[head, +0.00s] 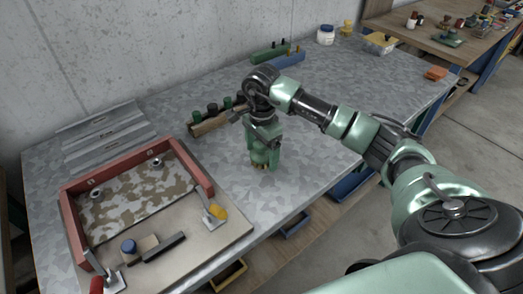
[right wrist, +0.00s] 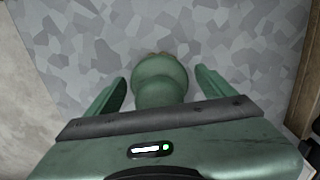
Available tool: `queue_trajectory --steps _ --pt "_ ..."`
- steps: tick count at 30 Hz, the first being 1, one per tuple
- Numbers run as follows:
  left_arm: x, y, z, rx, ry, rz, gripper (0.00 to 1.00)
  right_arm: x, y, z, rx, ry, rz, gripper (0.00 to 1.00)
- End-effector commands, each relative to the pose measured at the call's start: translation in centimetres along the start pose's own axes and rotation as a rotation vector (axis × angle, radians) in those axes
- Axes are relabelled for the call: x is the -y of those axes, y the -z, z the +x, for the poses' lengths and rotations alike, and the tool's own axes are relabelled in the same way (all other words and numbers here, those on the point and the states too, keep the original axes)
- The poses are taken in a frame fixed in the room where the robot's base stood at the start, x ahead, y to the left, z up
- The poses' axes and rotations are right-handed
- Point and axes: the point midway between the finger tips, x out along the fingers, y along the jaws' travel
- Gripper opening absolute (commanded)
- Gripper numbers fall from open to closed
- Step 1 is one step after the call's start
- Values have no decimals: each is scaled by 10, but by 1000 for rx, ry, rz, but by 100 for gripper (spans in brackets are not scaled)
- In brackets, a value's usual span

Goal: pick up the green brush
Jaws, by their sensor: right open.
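The green brush (right wrist: 160,78) shows in the right wrist view as a rounded, smooth green body seen from above, standing on the mottled grey table. My right gripper (head: 263,163) points down at the table in the head view. Its two green fingers are open, one on each side of the brush, with gaps visible between brush and fingers. In the head view the brush is largely hidden by the gripper and hard to tell from its green fingers. My left gripper is not in view.
A wooden holder (head: 209,123) with dark and green knobs stands left of the gripper. A red-edged frame (head: 69,221) on a board (head: 195,246) fills the table's left front. Green (head: 269,54) and blue (head: 289,60) blocks stand behind.

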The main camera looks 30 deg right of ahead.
Motion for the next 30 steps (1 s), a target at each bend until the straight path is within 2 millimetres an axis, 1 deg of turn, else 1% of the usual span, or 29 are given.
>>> queue_trajectory --steps 3,8,11,12,14,15,16,25,28,30 --pt "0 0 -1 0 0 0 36 0 0 5 0 0 0 84" --pt "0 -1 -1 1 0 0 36 0 0 5 0 0 -1 84" --pt "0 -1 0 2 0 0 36 0 0 5 0 0 -1 59" --pt "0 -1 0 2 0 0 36 0 0 5 0 0 -1 48" --pt "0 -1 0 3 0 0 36 0 0 5 0 0 -1 31" --pt "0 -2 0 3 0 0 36 0 0 5 0 0 -1 20" --pt "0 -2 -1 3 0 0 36 0 0 5 0 1 -1 16" --pt "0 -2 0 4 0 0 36 0 0 2 0 2 0 16" --pt "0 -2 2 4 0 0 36 1 0 -5 -1 4 0 16" --pt "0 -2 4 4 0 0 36 1 1 -13 -2 5 -1 16"
